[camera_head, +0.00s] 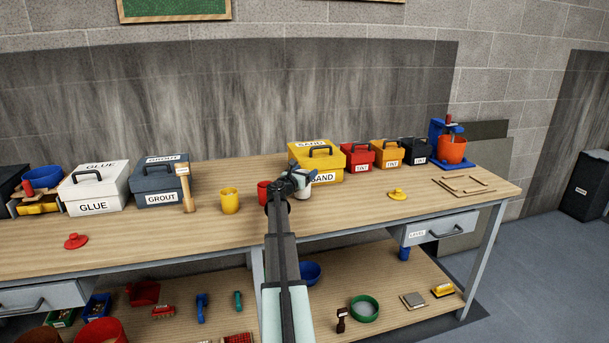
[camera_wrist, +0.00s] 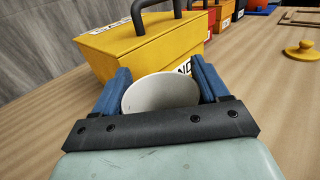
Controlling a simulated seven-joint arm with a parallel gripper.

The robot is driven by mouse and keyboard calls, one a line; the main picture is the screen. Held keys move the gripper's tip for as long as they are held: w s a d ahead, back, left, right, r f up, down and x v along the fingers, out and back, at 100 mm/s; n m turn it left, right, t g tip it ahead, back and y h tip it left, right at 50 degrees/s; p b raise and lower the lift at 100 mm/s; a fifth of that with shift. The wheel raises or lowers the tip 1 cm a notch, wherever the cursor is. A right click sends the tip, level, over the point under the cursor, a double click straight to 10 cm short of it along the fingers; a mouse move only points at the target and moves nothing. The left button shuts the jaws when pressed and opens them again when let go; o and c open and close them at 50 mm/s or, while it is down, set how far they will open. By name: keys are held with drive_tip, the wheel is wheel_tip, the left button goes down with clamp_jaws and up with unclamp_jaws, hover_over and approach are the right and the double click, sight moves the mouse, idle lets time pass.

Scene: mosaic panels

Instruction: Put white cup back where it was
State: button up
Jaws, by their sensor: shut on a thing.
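The white cup (camera_head: 303,190) is at my gripper (camera_head: 300,180), over the middle of the wooden workbench, in front of the yellow SAND box. In the wrist view the cup (camera_wrist: 160,92) sits between the two blue fingers of my gripper (camera_wrist: 161,88), which are shut on it. The cup's opening shows as a pale oval and it looks roughly upright. My arm and gripper hide part of the cup in the head view, and I cannot tell whether its base touches the bench.
The SAND box (camera_head: 316,160) stands just behind the cup. A red cup (camera_head: 264,192) and a yellow cup (camera_head: 230,201) stand to the left. A yellow lid (camera_head: 397,194) lies to the right. The bench (camera_head: 350,213) has free room between the cup and that lid.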

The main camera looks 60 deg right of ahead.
drive_tip(key=shift+f, duration=0.3)
drive_tip(key=shift+f, duration=0.1)
drive_tip(key=o, duration=1.4)
drive_tip(key=shift+a, duration=0.2)
drive_tip(key=a, duration=1.1)
drive_tip(key=shift+a, duration=0.35)
